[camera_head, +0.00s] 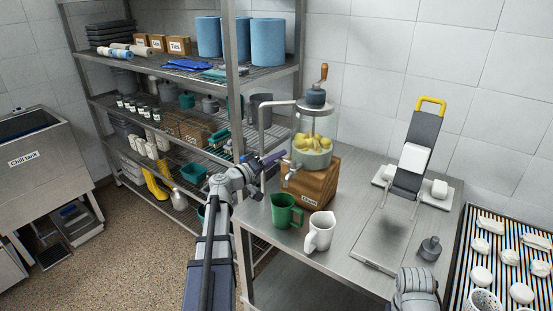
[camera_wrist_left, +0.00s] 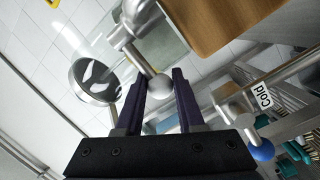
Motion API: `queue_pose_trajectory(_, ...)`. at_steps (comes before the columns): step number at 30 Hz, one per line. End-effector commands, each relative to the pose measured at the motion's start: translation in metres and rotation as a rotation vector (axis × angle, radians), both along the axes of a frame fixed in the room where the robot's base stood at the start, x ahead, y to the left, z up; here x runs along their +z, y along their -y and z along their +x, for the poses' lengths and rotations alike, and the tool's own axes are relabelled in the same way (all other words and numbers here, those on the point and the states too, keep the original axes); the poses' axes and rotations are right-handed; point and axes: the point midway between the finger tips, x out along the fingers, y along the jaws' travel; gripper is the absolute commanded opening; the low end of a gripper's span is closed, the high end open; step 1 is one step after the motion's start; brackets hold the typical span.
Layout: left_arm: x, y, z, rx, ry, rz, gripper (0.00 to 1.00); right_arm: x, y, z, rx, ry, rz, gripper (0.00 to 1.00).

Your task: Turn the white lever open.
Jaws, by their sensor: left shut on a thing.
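In the left wrist view a pale ball knob (camera_wrist_left: 159,88) on a metal stem sits between the dark purple fingers of my left gripper (camera_wrist_left: 160,92). I take this knob to be the end of the white lever. The gripper is shut on the knob. The lever's shape is too small to make out in the head view. My right gripper's fingers do not show.
A blue knob (camera_wrist_left: 262,150) and a "Cold" label (camera_wrist_left: 264,95) are near the fingers in the wrist view. A green jug (camera_head: 285,211) and a white jug (camera_head: 319,232) stand before the dispenser. A wire shelf (camera_head: 180,75) is at the left.

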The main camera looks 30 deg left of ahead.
Motion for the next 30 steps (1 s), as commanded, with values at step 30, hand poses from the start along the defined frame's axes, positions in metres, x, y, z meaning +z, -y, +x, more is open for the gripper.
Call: queue_pose_trajectory(30,-0.0003,-0.0002,-0.0003,0.001,-0.001,0.001,0.00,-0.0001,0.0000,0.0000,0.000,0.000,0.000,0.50)
